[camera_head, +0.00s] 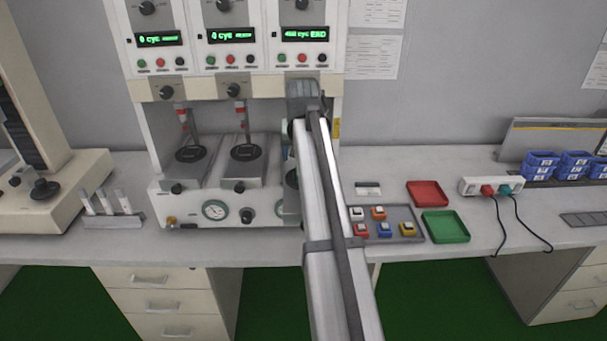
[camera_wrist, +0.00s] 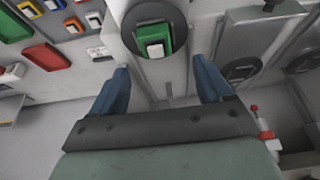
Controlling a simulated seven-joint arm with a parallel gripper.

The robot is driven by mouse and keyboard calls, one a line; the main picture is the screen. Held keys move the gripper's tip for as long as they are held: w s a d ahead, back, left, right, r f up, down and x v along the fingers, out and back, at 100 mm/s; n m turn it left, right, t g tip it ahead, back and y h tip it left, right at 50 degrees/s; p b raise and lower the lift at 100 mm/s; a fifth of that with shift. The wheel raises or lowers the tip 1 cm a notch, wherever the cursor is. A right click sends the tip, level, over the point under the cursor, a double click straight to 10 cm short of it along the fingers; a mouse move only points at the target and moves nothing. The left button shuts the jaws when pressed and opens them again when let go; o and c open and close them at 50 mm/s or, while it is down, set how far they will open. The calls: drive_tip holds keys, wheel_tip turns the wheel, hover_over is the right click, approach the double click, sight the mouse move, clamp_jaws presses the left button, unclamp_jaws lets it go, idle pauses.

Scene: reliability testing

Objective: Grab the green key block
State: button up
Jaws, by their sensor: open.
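The green key block (camera_wrist: 144,36), with a white cap, sits on a round black pad (camera_wrist: 172,15) of a test station in the wrist view. My gripper (camera_wrist: 163,82) is open and empty. Its two blue fingers reach towards the pad, spread on either side of the block's line but short of it and not touching it. In the head view my arm covers the third station's pad, and the green block is hidden there. My fingers cannot be made out in that view.
A grey tray (camera_head: 408,213) of coloured key blocks lies right of my arm, beside a red tray (camera_head: 427,193) and a green tray (camera_head: 446,226). Two more stations (camera_head: 190,154) stand to the left. A power strip (camera_head: 492,186) with cables lies further right.

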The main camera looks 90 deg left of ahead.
drive_tip(key=shift+w+x, duration=0.15)
drive_tip(key=shift+x, duration=1.4)
drive_tip(key=shift+w+x, duration=0.15)
drive_tip(key=shift+x, duration=1.45)
drive_tip(key=c, duration=1.2)
drive_tip(key=shift+r, duration=0.15)
